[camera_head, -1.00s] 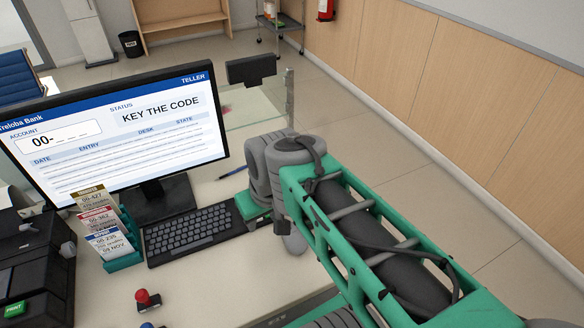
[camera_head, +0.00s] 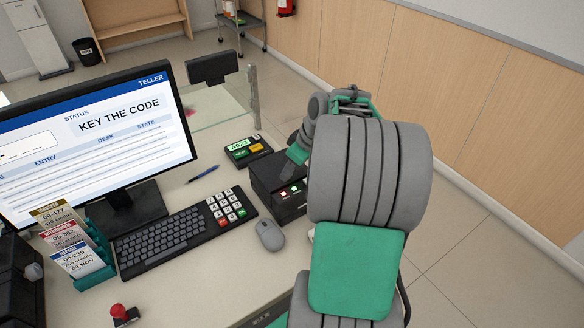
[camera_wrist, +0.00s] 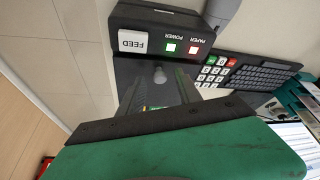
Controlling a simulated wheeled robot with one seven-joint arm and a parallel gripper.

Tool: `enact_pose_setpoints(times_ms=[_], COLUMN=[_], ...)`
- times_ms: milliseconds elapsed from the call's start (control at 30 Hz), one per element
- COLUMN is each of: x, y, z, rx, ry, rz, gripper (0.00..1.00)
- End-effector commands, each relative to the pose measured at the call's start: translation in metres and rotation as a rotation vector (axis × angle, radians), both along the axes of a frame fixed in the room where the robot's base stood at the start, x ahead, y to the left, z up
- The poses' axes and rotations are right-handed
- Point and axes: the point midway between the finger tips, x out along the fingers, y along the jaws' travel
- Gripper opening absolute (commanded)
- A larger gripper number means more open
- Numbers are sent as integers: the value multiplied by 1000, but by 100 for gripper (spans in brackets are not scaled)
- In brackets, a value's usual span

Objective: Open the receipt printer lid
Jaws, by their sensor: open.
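The receipt printer (camera_head: 270,185) is a black box on the counter, right of the keypad, with two small lit lamps. My arm hides its right part. In the wrist view the printer (camera_wrist: 150,22) shows a white FEED button, a green POWER lamp and a red PAPER lamp. A dark surface with a small grey knob lies below these. It may be the lid; I cannot tell its edges. My gripper (camera_wrist: 158,88) is open over this surface, with the knob seen between or just beyond the fingertips. Contact cannot be told. In the head view my gripper (camera_head: 297,155) is partly hidden at the printer's top.
A grey mouse (camera_head: 269,235), keyboard (camera_head: 170,235) with number keypad (camera_head: 226,209) and monitor (camera_head: 95,140) stand left of the printer. A glass panel (camera_head: 222,105) stands at the back edge.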

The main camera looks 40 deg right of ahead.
Motion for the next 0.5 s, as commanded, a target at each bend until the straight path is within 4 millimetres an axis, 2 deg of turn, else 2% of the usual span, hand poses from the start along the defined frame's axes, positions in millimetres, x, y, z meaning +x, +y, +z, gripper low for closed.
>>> enact_pose_setpoints(times_ms=[267, 500], x=[2, 1], y=[0, 0], z=[-3, -3], rx=[-1, -1], ry=[-2, -2], rz=[-1, -1], gripper=[41, 21])
